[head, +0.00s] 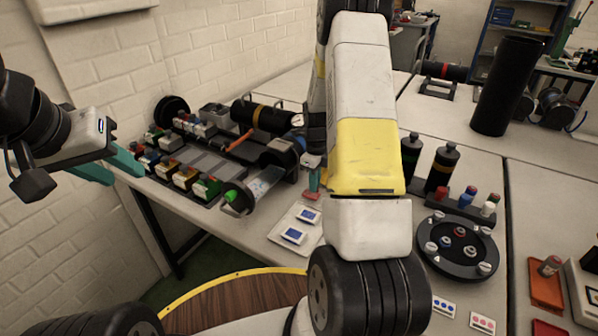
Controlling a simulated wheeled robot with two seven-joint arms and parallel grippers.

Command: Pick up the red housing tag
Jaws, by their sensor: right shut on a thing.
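The red housing tag (311,195) is a small red piece at the tips of my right gripper (314,181), just above the back edge of a white tray (276,233). I cannot tell whether the tag still touches the tray. My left gripper (112,168) is at the far left, in front of the wall, with its teal fingers apart and empty.
Two white-and-blue cards (294,235) lie on the tray. A round black holder (456,260) and dark bottles (441,167) are right of my arm.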

